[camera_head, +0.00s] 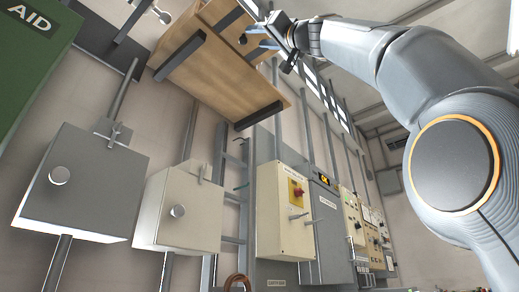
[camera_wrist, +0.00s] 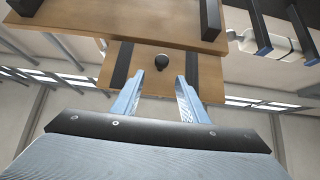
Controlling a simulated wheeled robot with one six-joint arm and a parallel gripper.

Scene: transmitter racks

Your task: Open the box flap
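A wooden box (camera_head: 220,75) with black straps is mounted high on the wall in the head view. Its face with a small black knob (camera_wrist: 161,62) shows ahead in the wrist view, below a larger wooden panel (camera_wrist: 120,20). I take the knobbed panel (camera_wrist: 206,72) for the flap, but its hinge cannot be made out. My gripper (camera_wrist: 160,75) is open, with its two blue fingers apart and pointing at this panel. The knob appears between and just beyond the fingertips, and I cannot tell whether they touch it. In the head view my gripper (camera_head: 252,38) is at the box's right side.
A grey box (camera_head: 85,180) and a pale box (camera_head: 190,205) hang on the wall below. A cream cabinet (camera_head: 275,215) with a red switch stands right of them. A green AID sign (camera_head: 25,50) is at upper left. A white bottle-like object (camera_wrist: 265,42) sits at upper right.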

